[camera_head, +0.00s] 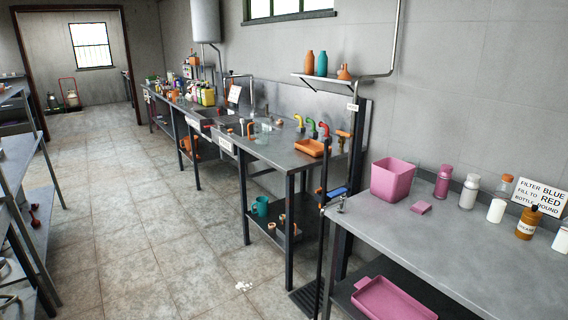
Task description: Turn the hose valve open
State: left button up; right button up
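No part marked as a hose valve can be made out for certain. A small blue lever-like piece (336,192) sits beside a dark upright post (323,230) at the gap between the two metal tables; it may be the valve, but it is too small to tell its position. A small metal fitting (341,204) is on the near table's corner. Neither of my grippers is in view.
The near table (440,240) holds a pink bin (393,179), bottles and a sign (539,196). The farther table (283,153) holds an orange tray (312,147) and coloured hooked pipes. Shelving (35,215) stands at left. The tiled floor between (150,230) is mostly clear.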

aim_at(348, 134)
jog(key=i+j, duration=0.15)
jog(key=i, duration=0.35)
jog(key=i+j+z, duration=0.1)
jog(key=i, duration=0.45)
